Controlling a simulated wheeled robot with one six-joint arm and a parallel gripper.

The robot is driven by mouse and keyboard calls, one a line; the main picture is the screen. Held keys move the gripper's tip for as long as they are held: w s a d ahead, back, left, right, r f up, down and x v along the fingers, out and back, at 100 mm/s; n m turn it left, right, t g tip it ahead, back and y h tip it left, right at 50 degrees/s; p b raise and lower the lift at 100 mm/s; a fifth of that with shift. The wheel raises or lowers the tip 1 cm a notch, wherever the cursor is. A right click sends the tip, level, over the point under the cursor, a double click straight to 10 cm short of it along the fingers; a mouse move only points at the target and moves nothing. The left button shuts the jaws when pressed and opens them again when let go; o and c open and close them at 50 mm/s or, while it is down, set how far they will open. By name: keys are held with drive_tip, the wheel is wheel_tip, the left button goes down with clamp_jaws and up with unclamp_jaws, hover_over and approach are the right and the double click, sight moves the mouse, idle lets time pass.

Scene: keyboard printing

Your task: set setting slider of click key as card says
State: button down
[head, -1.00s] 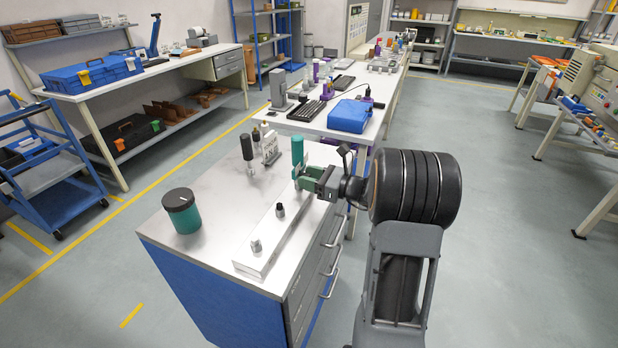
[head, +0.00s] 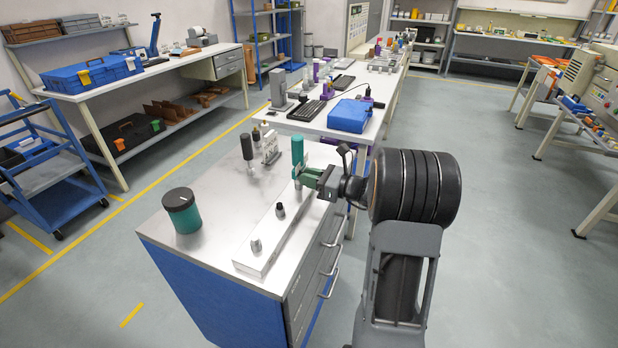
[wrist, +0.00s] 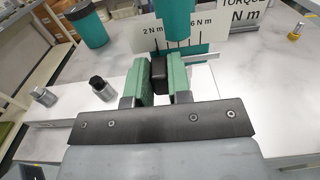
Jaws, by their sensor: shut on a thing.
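My gripper (wrist: 159,80) has green fingers shut on a small black block (wrist: 159,70), which looks like the setting slider. In the head view my gripper (head: 306,178) is at the far end of a pale bar on the cabinet. A white scale plate (wrist: 140,40) behind the fingers reads 2 N m and 6 N m, with black tick marks between. The fingers and block cover its lower part, so the exact setting is unclear. A teal upright handle (head: 298,149) stands just beyond.
The pale bar (head: 262,262) carries two metal and black fittings (head: 280,210). A teal canister with a black lid (head: 182,212) stands at left, a black-handled tool (head: 247,148) beyond. The cabinet top (head: 225,215) between canister and bar is clear.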

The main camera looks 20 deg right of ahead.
drive_tip(key=shift+w+d, duration=0.75)
drive_tip(key=shift+d, duration=0.05)
drive_tip(key=c, duration=1)
unclamp_jaws()
drive_tip(key=shift+c, duration=0.2)
drive_tip(key=v, duration=1.3)
drive_tip(key=shift+s+d, duration=0.2)
drive_tip(key=shift+s, duration=0.2)
